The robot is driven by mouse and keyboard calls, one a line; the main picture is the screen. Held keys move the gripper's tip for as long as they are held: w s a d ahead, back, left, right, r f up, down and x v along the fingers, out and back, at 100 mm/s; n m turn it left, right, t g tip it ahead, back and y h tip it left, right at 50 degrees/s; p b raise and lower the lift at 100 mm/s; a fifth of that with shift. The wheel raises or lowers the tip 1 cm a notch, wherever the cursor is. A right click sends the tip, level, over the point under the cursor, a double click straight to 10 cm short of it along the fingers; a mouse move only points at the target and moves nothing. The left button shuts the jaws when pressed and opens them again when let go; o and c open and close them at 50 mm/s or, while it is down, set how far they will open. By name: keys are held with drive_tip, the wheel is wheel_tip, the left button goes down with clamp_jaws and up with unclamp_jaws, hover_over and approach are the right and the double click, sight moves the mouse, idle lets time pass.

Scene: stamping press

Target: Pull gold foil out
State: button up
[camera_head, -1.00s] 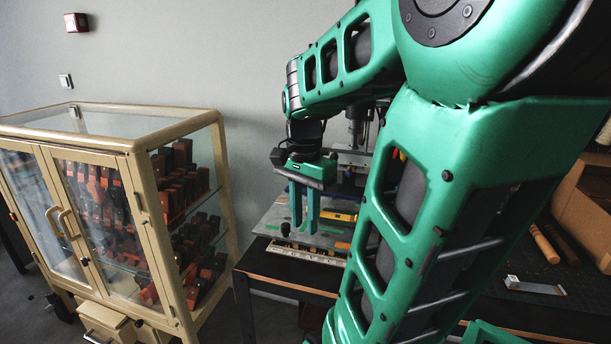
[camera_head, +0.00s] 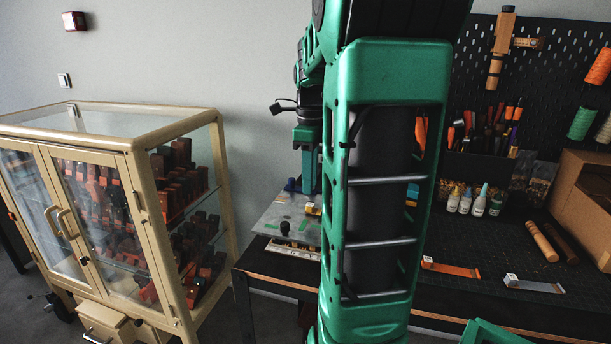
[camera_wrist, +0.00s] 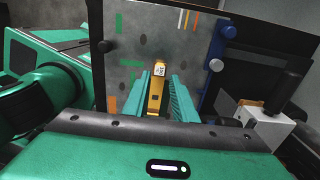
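The gold foil (camera_wrist: 156,98), a narrow yellow strip with a small white label, shows between the two fingers of my gripper (camera_wrist: 161,86) in the wrist view. The fingers stand apart on either side of it, and I see no clear grip on it. The foil lies over the grey press plate (camera_wrist: 128,52), which bears green and orange marks. In the head view my gripper (camera_head: 310,172) points down over the plate (camera_head: 277,222). A yellow bit of the foil (camera_head: 312,209) shows below it; my arm hides the rest.
A blue lever (camera_wrist: 216,45) and a dark-handled white block (camera_wrist: 270,127) stand right of the fingers in the wrist view. An orange strip (camera_head: 450,269) and a silver strip (camera_head: 533,285) lie on the bench at right. A glass cabinet (camera_head: 140,145) stands left.

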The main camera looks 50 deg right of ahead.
sight(309, 204)
wheel_tip(309, 204, down, 6)
drive_tip(key=shift+f, duration=0.25)
drive_tip(key=shift+r, duration=0.1)
clamp_jaws()
drive_tip(key=shift+r, duration=0.1)
drive_tip(key=shift+r, duration=0.55)
drive_tip(key=shift+r, duration=0.15)
drive_tip(key=shift+r, duration=1.55)
